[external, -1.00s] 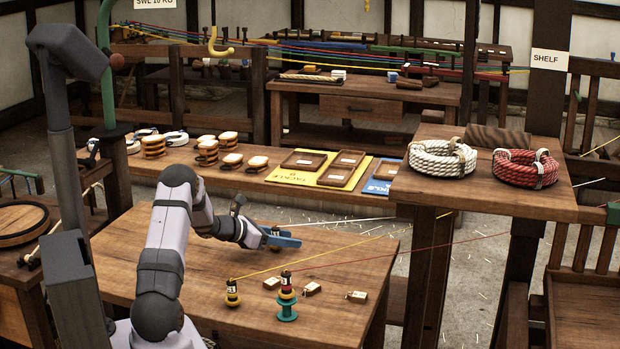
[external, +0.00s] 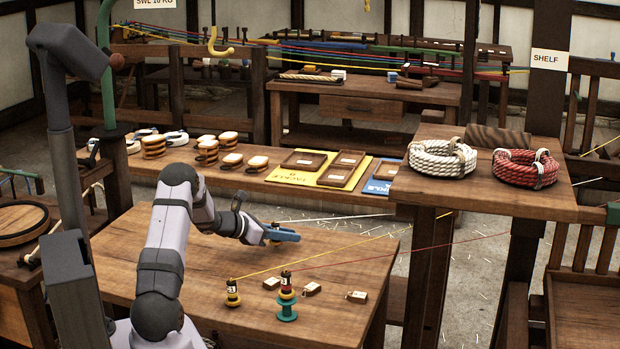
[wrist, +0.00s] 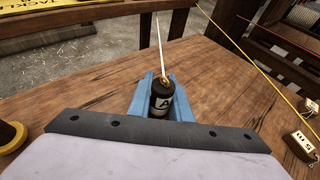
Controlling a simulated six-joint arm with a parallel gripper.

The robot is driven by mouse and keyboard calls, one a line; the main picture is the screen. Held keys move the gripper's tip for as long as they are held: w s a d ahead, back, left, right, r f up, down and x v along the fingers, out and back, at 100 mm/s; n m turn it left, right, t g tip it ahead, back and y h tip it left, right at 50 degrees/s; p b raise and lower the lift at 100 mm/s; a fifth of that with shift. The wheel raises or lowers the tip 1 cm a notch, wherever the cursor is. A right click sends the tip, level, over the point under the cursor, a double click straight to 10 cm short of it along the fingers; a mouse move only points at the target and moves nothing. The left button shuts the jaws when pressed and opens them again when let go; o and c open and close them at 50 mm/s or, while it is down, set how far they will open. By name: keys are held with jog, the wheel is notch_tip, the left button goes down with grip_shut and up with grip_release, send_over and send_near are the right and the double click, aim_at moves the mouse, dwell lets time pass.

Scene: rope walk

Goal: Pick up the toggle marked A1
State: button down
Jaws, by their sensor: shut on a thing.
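In the wrist view the toggle stands between the blue fingers (wrist: 161,95). In the external view the fingers hide most of the toggle.
A toggle on a yellow spool (external: 232,292) and another on a teal stand (external: 287,297) are at the bench's front, with yellow and red cords running right. Wooden tags (external: 357,297) lie beside them. The shelf (external: 480,200) with rope coils stands at right.

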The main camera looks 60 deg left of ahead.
notch_tip(320, 180, up, 9)
dwell(0.4)
